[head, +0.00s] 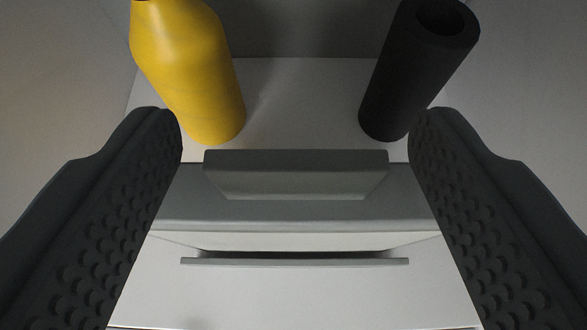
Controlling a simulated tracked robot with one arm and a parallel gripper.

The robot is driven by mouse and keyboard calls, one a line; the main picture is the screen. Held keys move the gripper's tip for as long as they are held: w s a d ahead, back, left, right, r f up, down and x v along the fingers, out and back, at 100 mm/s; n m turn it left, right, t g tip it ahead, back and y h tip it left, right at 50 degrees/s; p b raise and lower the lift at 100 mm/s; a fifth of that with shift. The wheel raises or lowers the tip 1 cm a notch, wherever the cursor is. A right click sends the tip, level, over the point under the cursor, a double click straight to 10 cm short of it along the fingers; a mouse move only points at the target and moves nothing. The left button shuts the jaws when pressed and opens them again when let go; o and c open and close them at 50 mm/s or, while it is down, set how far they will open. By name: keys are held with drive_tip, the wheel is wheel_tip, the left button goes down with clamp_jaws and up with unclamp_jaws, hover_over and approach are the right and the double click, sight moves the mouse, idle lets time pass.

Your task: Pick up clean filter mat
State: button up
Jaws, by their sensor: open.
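I cannot clearly identify a clean filter mat in the head view. A grey, block-like piece (296,176) with sloping sides lies between my fingers, on or against a grey ledge (296,212). I cannot tell whether this piece is the mat or a handle. My gripper (296,125) is open, with one dark, studded finger at each side of the picture. The space between the fingers holds no gripped thing, and both fingers look apart from the grey piece.
A yellow bottle (190,70) stands at the upper left, near the left fingertip. A black hollow cylinder (415,75) stands at the upper right, near the right fingertip. Below the ledge, a white front (296,295) has a dark slot and thin grey lip (296,262).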

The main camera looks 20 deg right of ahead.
drive_tip(key=shift+w+d+f, duration=0.15)
drive_tip(key=shift+w+f, duration=0.2)
drive_tip(key=shift+w, duration=0.15)
drive_tip(key=shift+r, duration=0.1)
drive_tip(key=c, duration=1.4)
drive_tip(key=shift+o, duration=0.2)
drive_tip(key=shift+r, duration=0.15)
